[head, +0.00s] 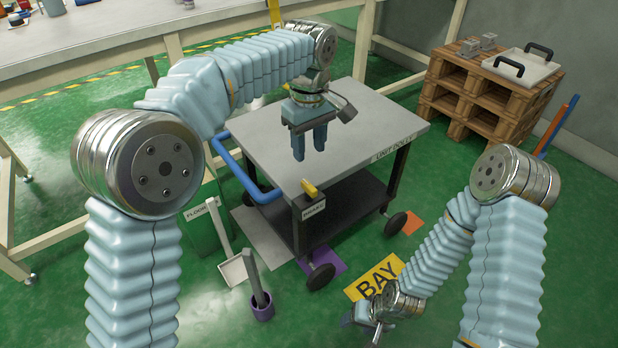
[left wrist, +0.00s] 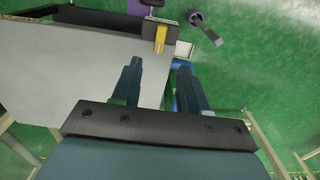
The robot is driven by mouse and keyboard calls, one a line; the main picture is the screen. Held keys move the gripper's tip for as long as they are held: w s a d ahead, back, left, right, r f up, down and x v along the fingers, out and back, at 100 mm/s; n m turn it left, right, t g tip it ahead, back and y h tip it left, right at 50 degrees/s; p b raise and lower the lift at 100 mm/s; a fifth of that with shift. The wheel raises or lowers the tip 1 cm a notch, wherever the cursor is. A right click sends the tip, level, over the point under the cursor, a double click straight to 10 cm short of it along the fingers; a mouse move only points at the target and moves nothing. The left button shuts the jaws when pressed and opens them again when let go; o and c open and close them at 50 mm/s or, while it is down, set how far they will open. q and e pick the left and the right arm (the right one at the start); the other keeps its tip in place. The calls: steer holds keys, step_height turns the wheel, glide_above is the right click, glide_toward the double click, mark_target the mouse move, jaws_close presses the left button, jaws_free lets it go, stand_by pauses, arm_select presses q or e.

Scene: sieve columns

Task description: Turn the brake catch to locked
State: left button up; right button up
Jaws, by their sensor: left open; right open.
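The brake catch (head: 309,188) is a small yellow lever at the near corner of the grey-topped cart (head: 370,125), above a white label (head: 314,210). In the left wrist view the yellow catch (left wrist: 160,36) lies beyond the fingertips, against a dark block. My left gripper (head: 309,153) is open and empty, pointing down above the cart top, behind the catch and apart from it. Its two fingers (left wrist: 159,70) are spread in the left wrist view. My right gripper (head: 376,328) hangs low at the bottom of the head view, away from the cart; its fingers are small there.
A blue handle (head: 240,170) bends along the cart's left side. A dustpan (head: 234,268) and a purple holder (head: 262,306) stand on the floor in front. A yellow BAY sign (head: 375,282) lies at right. A wooden pallet stack (head: 485,95) stands behind. The cart top is bare.

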mark_target(309, 185)
arm_select(q)
step_height(309, 185, down, 11)
steer(key=shift+r+b, duration=0.1)
steer(key=shift+b, duration=0.85)
steer(key=shift+c, duration=0.2)
jaws_close()
